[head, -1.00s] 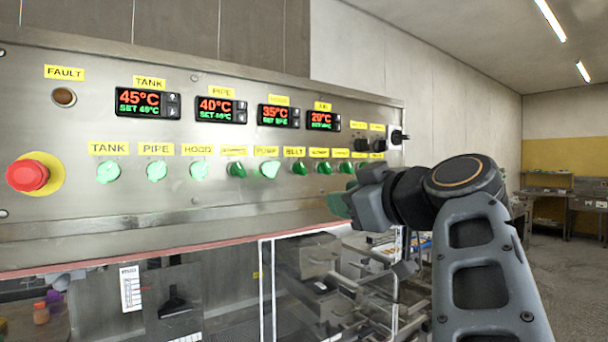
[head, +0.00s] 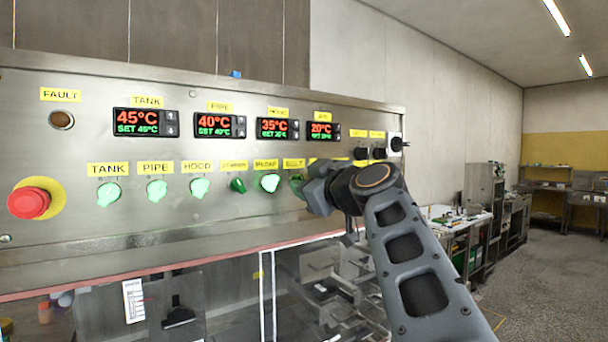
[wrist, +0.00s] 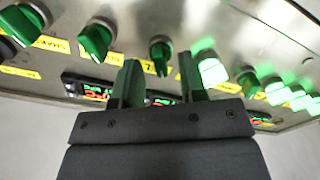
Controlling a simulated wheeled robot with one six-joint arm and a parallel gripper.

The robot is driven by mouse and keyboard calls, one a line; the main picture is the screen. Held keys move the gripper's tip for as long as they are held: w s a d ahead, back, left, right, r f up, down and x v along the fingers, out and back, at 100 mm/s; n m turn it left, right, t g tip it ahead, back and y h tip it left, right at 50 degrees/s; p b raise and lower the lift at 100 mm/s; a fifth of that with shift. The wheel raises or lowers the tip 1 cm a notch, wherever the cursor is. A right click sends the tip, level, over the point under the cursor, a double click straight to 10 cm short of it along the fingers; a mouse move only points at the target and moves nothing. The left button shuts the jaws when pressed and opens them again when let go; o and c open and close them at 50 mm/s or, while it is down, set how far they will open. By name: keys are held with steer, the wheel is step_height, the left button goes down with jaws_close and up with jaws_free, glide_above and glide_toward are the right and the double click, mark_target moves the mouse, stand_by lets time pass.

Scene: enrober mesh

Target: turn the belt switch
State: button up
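The belt switch is a dark green, unlit knob; in the wrist view the knob (wrist: 161,52) shows just beyond the gap between my fingertips. In the head view its yellow BELT label (head: 293,163) is readable, with green (head: 297,186) below it where knob and finger are hard to tell apart. My gripper (wrist: 160,75) has green-tipped fingers, spread apart with nothing between them that I can see. In the head view my gripper (head: 306,188) is at the panel by the belt switch. I cannot tell whether it touches the knob.
Another green knob (wrist: 97,40) is on the other side. A red emergency button (head: 29,202) is at the far left of the panel (head: 200,232).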

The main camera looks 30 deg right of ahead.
steer(key=shift+w+a, duration=0.1)
steer(key=shift+w, duration=0.6)
steer(key=c, duration=0.7)
